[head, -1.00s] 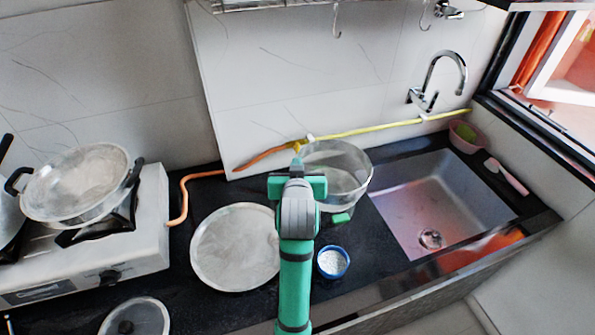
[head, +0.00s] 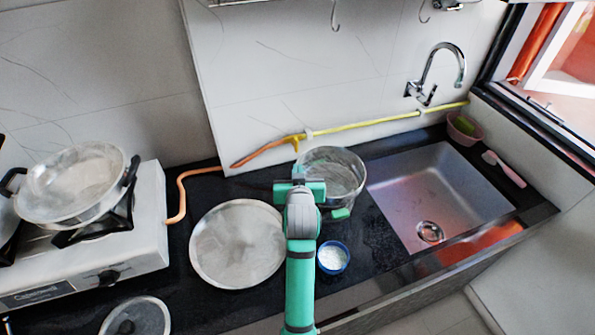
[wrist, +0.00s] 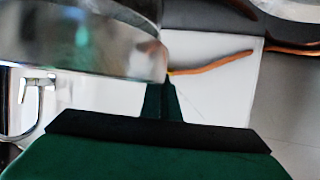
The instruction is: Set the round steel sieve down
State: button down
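The round steel sieve (head: 345,178) is at the back of the dark counter, between the round metal plate and the sink. My gripper (head: 298,174) is at the sieve's left edge and appears shut on its rim. In the wrist view the sieve (wrist: 90,35) fills the upper left, with its edge at my gripper's finger (wrist: 163,95). The sieve is low over the counter or on it; I cannot tell whether its bottom touches. My own arm hides part of the counter in front.
A flat round metal plate (head: 238,245) lies to the left, a small blue bowl of white stuff (head: 333,258) in front. A green item (head: 340,214) sits just before the sieve. The sink (head: 440,195) is to the right, the stove (head: 110,250) to the left.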

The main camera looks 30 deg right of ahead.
jog(key=shift+d+f, duration=0.1)
jog(key=shift+f, duration=0.4)
jog(key=shift+f, duration=0.1)
jog(key=c, duration=2)
grip_release()
